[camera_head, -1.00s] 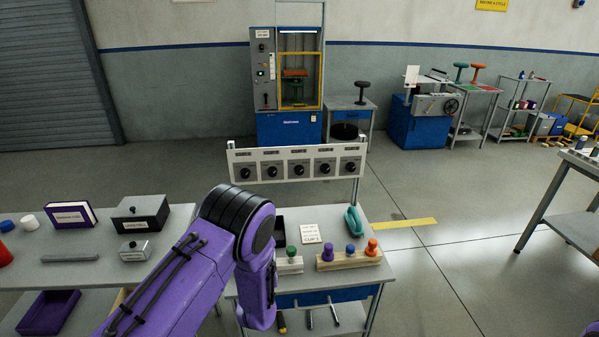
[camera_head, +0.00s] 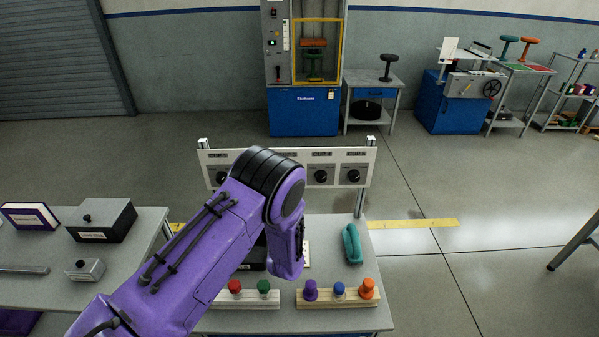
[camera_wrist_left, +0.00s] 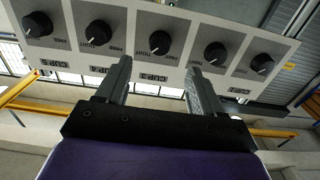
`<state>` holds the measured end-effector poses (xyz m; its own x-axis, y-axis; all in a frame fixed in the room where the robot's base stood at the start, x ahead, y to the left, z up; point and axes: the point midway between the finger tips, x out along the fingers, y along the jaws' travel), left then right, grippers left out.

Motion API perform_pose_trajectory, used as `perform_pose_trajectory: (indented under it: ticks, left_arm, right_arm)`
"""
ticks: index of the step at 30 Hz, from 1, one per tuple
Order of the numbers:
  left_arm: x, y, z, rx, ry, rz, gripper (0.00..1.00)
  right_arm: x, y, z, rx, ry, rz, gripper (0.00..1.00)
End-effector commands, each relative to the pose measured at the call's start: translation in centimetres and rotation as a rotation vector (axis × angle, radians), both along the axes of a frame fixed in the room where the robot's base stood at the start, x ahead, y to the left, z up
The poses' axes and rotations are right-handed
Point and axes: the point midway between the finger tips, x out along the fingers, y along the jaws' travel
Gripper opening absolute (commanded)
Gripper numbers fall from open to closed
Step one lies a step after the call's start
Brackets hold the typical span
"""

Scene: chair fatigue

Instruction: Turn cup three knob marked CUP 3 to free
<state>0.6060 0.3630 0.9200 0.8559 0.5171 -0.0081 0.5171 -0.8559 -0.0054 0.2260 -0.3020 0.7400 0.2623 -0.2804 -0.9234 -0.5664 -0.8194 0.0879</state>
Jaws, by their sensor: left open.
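A white panel (camera_head: 360,157) with a row of black knobs stands on posts above the workbench. The middle knob (camera_wrist_left: 160,42), the third from either end, shows in the left wrist view, where the panel appears upside down. Its small label (camera_wrist_left: 153,77) is too blurred to read surely. My left gripper (camera_wrist_left: 160,68) is open and empty, its fingers pointing at the panel on either side of that label. The middle knob lies just beyond the fingertips. In the head view my left arm hides the middle knob and the gripper. My right gripper is not in view.
On the bench below, a wooden block (camera_head: 338,298) holds purple, blue and orange pegs, and another (camera_head: 245,298) holds red and green ones. A teal object (camera_head: 352,244) lies at the right. The neighbouring knobs (camera_wrist_left: 97,33) and (camera_wrist_left: 215,53) are close to my fingers.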

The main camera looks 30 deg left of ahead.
Motion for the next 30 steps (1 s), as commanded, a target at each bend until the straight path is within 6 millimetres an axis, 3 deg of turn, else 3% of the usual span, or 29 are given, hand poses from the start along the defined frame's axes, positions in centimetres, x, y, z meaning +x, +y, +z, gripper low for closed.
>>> perform_pose_trajectory:
  ticks: [5,12,18,29,30]
  left_arm:
    - [0.6,0.9,0.3,-0.002,-0.005,0.007,0.67]
    - [5.0,4.2,0.3,-0.001,-0.003,0.015,0.67]
    - [7.9,5.7,0.0,-0.002,-0.001,0.011,0.67]
    - [8.8,5.9,-0.1,0.0,0.0,0.006,0.67]
    - [8.8,5.9,-0.1,0.0,0.0,0.006,0.57]
  right_arm:
    - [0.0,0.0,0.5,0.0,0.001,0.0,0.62]
    - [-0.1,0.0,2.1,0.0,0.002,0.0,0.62]
    - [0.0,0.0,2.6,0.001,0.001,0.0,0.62]
    - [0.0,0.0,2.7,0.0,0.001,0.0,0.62]
    - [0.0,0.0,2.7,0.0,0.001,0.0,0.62]
